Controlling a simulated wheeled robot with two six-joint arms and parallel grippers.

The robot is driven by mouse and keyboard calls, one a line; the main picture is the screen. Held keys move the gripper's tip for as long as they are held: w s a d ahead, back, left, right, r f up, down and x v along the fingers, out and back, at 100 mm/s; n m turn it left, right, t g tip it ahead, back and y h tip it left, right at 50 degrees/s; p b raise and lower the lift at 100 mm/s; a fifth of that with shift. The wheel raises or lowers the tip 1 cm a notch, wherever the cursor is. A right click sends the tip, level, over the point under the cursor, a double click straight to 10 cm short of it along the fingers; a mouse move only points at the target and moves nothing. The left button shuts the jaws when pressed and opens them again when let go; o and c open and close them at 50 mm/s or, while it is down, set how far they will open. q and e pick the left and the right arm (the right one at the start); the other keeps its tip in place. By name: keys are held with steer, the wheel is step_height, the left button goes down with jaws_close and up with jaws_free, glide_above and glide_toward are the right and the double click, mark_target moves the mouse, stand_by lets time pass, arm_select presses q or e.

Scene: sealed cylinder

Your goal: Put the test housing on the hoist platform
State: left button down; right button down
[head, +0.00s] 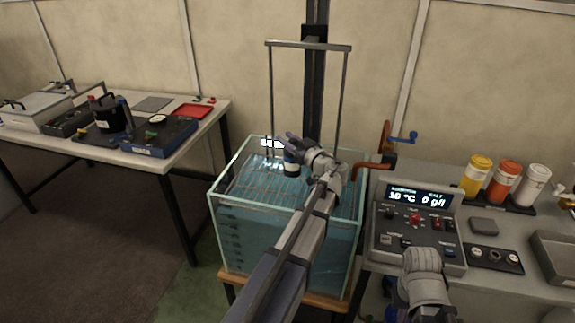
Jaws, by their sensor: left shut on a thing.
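My left gripper (290,143) is over the water tank (284,240), at its far part. It is shut on a small dark cylinder with a pale band, which looks like the test housing (291,164). The housing hangs upright under the fingers, which partly hide it. The hoist (308,45) has a top bar and two thin rods running down into the tank. Its platform is not clearly seen; water and my arm cover that area. Of my right arm only the wrist shows, low in front of the control box; its fingers are not visible.
The glass tank's rim surrounds the left gripper. A control box (416,222) with a lit display stands to its right, with a red pipe (374,166) between. Yellow (476,177), orange and white bottles stand farther right. A left table (120,150) carries equipment and a red tray (192,111).

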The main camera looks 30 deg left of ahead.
mark_target(287, 155)
arm_select(q)
steer(key=shift+f+b, duration=2.45)
steer(key=shift+f, duration=0.55)
steer(key=shift+r, duration=0.15)
steer(key=c, duration=1)
jaws_free()
steer(key=shift+f, duration=0.2)
steer(key=o, duration=0.5)
steer(key=shift+c, duration=0.2)
steer(key=shift+r, duration=0.1)
